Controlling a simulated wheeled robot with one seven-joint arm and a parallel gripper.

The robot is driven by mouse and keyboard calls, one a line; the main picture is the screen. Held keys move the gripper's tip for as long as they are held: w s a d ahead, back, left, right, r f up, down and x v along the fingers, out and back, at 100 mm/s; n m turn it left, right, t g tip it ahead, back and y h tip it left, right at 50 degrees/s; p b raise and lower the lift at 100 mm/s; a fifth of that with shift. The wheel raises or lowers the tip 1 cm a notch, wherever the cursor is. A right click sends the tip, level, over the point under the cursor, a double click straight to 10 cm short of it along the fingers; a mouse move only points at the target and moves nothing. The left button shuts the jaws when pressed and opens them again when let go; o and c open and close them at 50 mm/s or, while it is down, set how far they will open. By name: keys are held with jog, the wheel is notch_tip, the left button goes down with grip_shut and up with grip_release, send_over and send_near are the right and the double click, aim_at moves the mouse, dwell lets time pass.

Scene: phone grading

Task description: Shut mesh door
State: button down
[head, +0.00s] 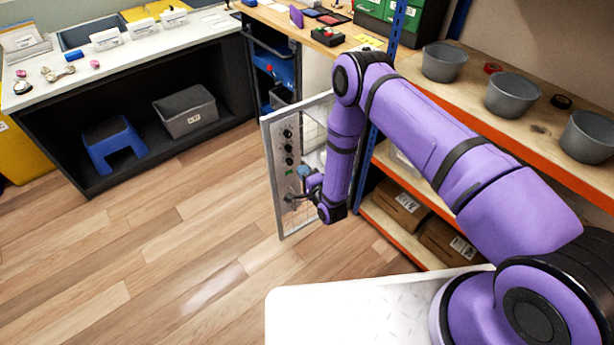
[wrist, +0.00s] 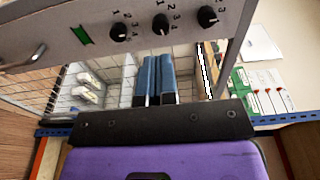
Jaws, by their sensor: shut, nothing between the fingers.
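The mesh door (head: 287,165) stands swung open in the head view, a pale metal frame with wire mesh and a panel of black knobs. Its panel (wrist: 70,42) crosses the top of the wrist view, with knobs, a green mark and a metal handle (wrist: 24,60) at the left. My gripper (head: 304,172) is close to the door's knob panel, on its right side. Its blue fingers (wrist: 158,62) are together and empty, pointing towards the panel. I cannot tell whether they touch the door.
A shelf unit (head: 480,165) with grey bins and boxes stands at the right. A white counter (head: 130,50) with a blue stool (head: 112,143) and grey crate (head: 185,110) beneath is at the left. The wooden floor left of the door is clear.

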aim_at(290, 156)
jog(key=x, duration=0.9)
jog(key=shift+f, duration=0.1)
